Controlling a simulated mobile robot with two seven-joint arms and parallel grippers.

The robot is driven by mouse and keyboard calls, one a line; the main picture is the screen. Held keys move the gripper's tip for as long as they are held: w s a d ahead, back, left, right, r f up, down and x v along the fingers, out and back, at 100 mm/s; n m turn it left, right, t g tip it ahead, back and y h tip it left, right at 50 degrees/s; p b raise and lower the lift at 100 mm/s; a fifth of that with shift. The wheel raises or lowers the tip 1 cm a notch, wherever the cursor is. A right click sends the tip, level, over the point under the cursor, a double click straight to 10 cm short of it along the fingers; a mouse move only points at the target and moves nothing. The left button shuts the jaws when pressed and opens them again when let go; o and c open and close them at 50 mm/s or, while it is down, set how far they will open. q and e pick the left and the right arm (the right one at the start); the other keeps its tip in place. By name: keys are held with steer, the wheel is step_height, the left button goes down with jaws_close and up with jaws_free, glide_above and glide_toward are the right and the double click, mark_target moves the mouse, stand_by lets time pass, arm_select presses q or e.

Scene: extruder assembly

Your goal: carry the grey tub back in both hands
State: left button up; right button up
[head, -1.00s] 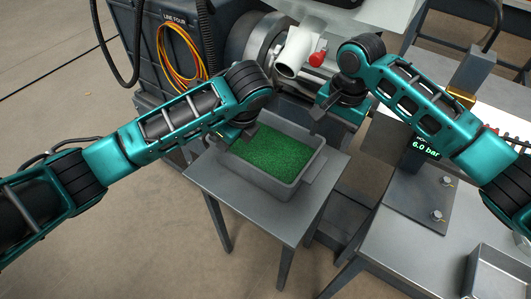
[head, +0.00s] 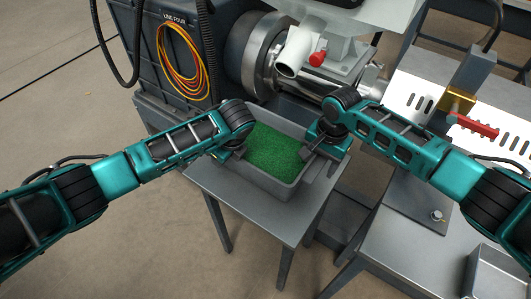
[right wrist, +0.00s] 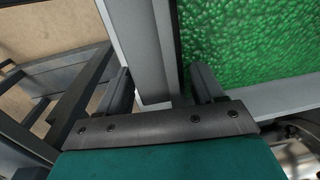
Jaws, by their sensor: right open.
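The grey tub (head: 262,181), filled with green granules (head: 274,150), stands on a small grey table. My right gripper (head: 312,152) is at the tub's right side. In the right wrist view the open fingers (right wrist: 160,88) stand on either side of the tub's grey wall (right wrist: 148,45), one over the granules and one outside; I cannot tell whether they touch it. My left gripper (head: 230,152) is at the tub's left rim; its fingers are mostly hidden by its own body, so its opening cannot be made out.
The small table (head: 250,207) has bare room in front of the tub. A grey bench (head: 410,250) with a metal tray (head: 495,275) is at the right. Floor is open at the left.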

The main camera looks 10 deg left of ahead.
arm_select(q)
steer(key=shift+c, duration=0.5)
arm_select(e)
steer(key=shift+c, duration=0.5)
arm_select(q)
jaws_close()
arm_select(e)
steer(key=c, duration=0.6)
jaws_close()
arm_select(q)
steer(key=shift+w+r, duration=0.1)
arm_select(e)
steer(key=shift+w+r, duration=0.1)
steer(key=shift+r, duration=0.05)
